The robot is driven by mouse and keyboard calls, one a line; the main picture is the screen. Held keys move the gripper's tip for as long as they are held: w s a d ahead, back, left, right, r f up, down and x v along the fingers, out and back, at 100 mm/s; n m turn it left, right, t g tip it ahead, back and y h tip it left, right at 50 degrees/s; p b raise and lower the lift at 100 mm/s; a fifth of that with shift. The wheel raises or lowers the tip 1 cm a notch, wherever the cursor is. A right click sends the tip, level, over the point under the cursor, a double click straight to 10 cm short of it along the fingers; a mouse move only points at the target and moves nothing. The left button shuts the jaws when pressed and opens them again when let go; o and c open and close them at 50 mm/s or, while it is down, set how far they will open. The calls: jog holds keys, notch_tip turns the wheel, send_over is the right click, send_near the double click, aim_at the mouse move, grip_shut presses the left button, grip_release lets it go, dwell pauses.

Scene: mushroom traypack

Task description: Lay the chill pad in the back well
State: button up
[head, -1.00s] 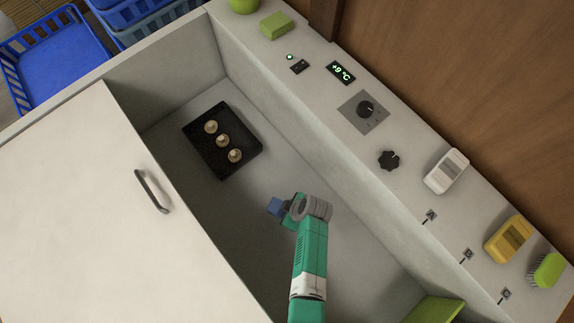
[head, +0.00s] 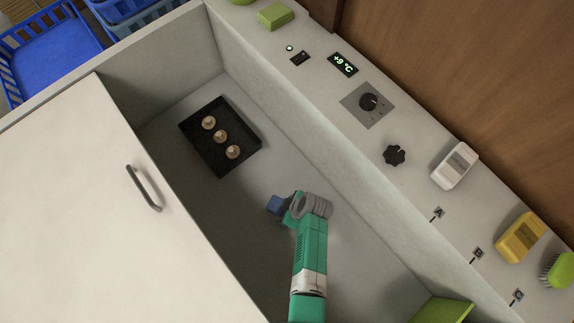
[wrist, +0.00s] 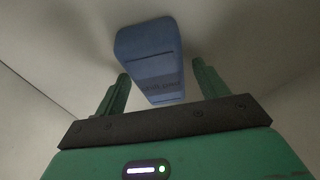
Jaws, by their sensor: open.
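The chill pad, a blue block (head: 274,204), is at my gripper's end inside the white chest (head: 185,180). In the wrist view the pad (wrist: 148,50) lies ahead, its near end between my open fingers, with a visible gap on each side. My gripper (wrist: 161,72) is open; in the head view it (head: 284,210) is low in the chest, partly hidden by my wrist. A black tray (head: 196,152) with three pale mushrooms (head: 220,136) lies on the chest floor, up and left of my gripper. I cannot tell which part is the back well.
A white lid (head: 70,210) with a dark handle (head: 143,188) covers the chest's left side. The right ledge holds a knob (head: 368,102), a +9 °C display (head: 343,64), a white device (head: 455,166) and a yellow one (head: 520,237). A green object (head: 442,310) is lower right.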

jog(key=p+v, duration=0.5)
jog(key=v, duration=0.7)
jog(key=shift+s, duration=0.1)
